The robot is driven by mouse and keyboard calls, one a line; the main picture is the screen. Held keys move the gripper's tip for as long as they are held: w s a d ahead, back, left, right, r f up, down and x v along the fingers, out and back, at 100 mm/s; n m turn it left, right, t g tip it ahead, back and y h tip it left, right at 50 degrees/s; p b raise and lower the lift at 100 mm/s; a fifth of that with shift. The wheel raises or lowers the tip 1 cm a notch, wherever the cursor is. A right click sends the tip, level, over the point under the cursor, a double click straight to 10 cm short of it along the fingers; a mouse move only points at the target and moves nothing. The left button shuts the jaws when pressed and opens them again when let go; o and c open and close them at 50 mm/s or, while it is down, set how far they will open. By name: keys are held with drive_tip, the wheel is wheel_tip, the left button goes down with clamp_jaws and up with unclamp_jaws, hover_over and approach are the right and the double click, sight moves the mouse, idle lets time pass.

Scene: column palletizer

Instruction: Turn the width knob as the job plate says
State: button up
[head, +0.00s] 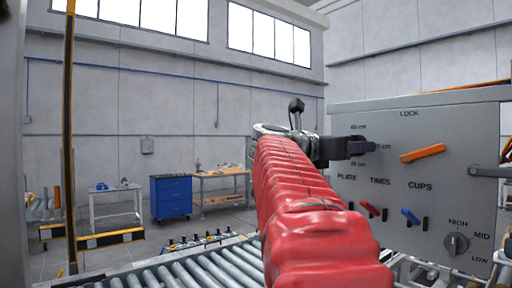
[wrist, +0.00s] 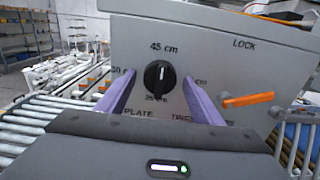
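The width knob (wrist: 157,78) is round and black with a white line on its face that stands close to vertical in the wrist view. The label 45 cm is above it and 25 cm below; side labels are partly hidden by my fingers. My gripper (wrist: 159,76) is open, its two purple fingers left and right of the knob. I cannot tell whether they touch it. In the head view my gripper (head: 362,146) is at the grey control panel (head: 352,113) and hides the knob. I see no job plate in either view.
An orange LOCK lever (head: 422,153) is right of my gripper. Below are a red TINES lever (head: 370,209), a blue CUPS lever (head: 410,216) and a HIGH/MID/LOW knob (head: 456,244). A roller conveyor (head: 190,272) runs below left. A blue cabinet (head: 171,197) stands far back.

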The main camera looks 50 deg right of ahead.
drive_tip(key=c, duration=0.9)
drive_tip(key=shift+d, duration=0.15)
drive_tip(key=shift+c, duration=0.4)
